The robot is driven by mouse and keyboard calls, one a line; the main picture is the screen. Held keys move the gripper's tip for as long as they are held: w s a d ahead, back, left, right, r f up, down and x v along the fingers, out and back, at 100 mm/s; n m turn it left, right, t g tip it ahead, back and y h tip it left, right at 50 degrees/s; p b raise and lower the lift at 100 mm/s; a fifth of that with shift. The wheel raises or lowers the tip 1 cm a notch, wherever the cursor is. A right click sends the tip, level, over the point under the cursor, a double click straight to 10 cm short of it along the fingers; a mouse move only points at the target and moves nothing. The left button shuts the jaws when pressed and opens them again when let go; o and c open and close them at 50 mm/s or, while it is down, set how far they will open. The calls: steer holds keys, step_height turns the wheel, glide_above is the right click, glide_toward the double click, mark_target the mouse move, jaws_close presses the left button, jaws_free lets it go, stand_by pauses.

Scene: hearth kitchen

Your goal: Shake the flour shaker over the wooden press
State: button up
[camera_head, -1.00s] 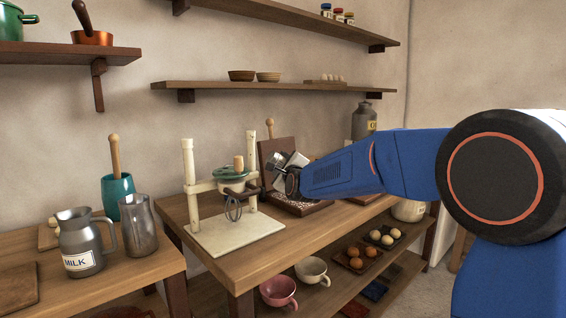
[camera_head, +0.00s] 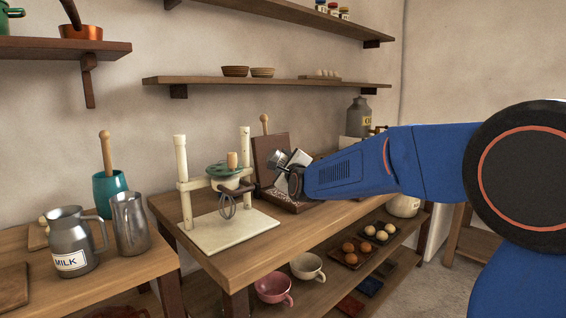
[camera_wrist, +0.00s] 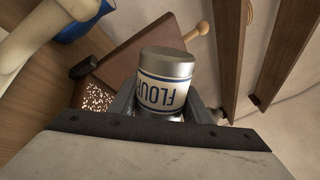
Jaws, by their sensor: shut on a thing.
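The flour shaker (camera_wrist: 165,68) is a silver cylinder with a white and blue label reading FLOU in the wrist view. My gripper (camera_wrist: 160,108) is shut around it. In the head view the shaker (camera_head: 276,159) is tilted, with its metal end pointing up and left, partly hidden by my gripper (camera_head: 288,168). The wooden press (camera_head: 268,148) stands open on the table, its dark lid upright with a pale handle. Pale specks lie on its lower plate (camera_head: 281,199), just below my gripper; they also show in the wrist view (camera_wrist: 98,97).
A milk jug (camera_head: 70,238) and a metal cup (camera_head: 130,222) are on the left counter. A metal can (camera_head: 360,118) is behind my arm. Bowls and eggs sit on the lower shelf.

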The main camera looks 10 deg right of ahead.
steer(key=shift+w+d, duration=0.1)
steer(key=shift+d, duration=0.45)
stand_by(0.4)
